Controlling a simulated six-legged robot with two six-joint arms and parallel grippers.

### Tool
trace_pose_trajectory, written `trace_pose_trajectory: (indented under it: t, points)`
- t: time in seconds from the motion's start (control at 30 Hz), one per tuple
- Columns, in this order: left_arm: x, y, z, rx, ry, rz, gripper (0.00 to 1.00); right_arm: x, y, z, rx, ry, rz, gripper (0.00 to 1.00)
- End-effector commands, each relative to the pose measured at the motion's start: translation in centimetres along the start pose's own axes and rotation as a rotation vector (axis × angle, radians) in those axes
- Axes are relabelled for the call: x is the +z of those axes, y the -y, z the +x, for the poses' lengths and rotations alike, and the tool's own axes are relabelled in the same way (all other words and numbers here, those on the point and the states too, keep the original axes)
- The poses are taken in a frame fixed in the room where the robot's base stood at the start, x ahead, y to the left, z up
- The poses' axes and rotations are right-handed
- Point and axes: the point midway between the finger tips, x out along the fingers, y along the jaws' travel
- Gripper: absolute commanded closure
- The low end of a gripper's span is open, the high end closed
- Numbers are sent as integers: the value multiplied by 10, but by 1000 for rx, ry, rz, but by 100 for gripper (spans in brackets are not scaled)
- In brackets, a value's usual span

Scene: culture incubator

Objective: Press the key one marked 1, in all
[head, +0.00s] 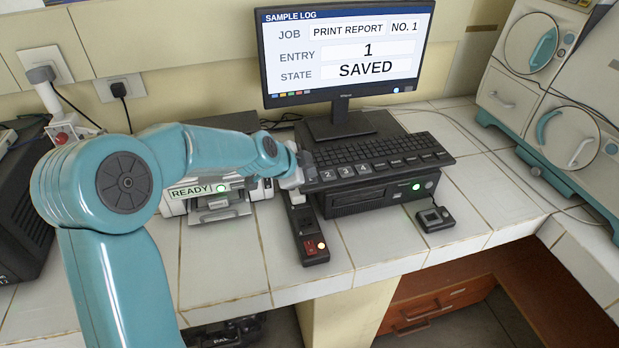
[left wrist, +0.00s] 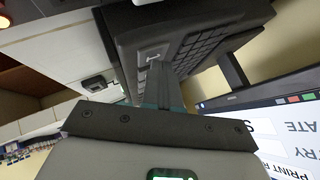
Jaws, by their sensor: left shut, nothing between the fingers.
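The black keyboard (head: 385,153) lies on a black desktop unit. Its front row has large marked keys, and the key marked 2 (head: 327,174) is the leftmost I can read. The key marked 1 is hidden in the head view behind my left gripper (head: 304,172), at the keyboard's left end. In the left wrist view my left gripper (left wrist: 160,68) is shut and empty, its tips close to a key with a pale mark (left wrist: 153,58); I cannot tell whether they touch it. The monitor (head: 345,50) reads ENTRY 1, STATE SAVED, JOB PRINT REPORT NO. 1. My right gripper is not in view.
The desktop unit (head: 375,198) shows a green light. A power strip (head: 310,235) with a lit switch lies in front. A printer (head: 215,205) reading READY stands left. A small black box with a button (head: 435,218) lies right. Incubators (head: 550,80) stand at far right.

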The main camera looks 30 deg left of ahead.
Motion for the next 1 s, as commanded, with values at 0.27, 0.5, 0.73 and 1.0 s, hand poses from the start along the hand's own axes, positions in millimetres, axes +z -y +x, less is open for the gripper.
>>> trace_pose_trajectory:
  t: [0.27,0.5,0.73,1.0]
  points:
    - [-6,6,-8,1,0,0,100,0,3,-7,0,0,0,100]
    - [-7,7,-10,1,0,0,100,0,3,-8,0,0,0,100]
    - [-9,9,-13,0,0,0,100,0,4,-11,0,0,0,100]
    - [-22,22,-31,0,0,1,100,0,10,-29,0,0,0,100]
